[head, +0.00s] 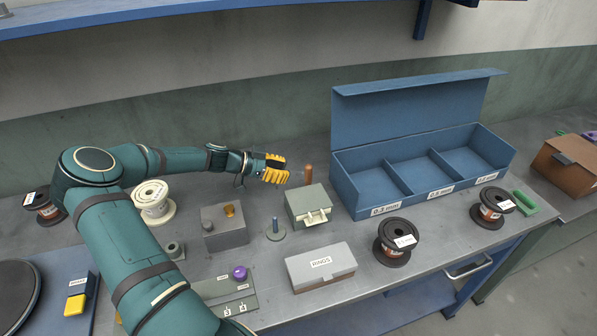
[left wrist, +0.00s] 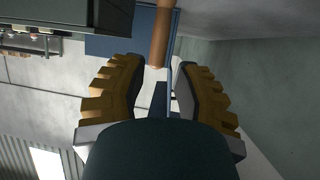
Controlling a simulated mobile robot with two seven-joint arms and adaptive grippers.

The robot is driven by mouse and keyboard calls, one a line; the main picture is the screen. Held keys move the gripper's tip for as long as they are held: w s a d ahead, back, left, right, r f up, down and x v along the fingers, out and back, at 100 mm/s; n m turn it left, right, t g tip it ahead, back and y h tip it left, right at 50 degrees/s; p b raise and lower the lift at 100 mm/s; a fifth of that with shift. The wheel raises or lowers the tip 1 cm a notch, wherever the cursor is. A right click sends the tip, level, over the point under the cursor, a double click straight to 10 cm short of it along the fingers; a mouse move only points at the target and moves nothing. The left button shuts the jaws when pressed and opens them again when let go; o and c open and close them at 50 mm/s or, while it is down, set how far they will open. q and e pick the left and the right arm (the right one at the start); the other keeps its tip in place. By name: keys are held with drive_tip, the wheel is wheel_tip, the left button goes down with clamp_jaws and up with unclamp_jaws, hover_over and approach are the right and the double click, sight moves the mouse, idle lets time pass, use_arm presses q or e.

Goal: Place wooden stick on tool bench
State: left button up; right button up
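The wooden stick (head: 308,174) is a short brown rod standing upright behind the small grey-green box; its lower end is hidden. It also shows in the left wrist view (left wrist: 161,38), with one end close to the gap between the fingertips. My left gripper (head: 286,168), with yellow fingers, is open and empty just left of the stick, pointing at it. The fingers do not appear to touch it. The tool bench (head: 345,238) is a grey worktop under these things. My right gripper is out of view.
The grey-green box (head: 308,205) stands close in front of the stick. A blue open-lidded bin (head: 350,190) with three compartments is to the right. A peg on a disc (head: 275,234), a grey block (head: 224,230), a RINGS box (head: 320,270) and spools (head: 397,242) occupy the bench.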

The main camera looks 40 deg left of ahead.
use_arm(q)
drive_tip(key=shift+v, duration=1.65)
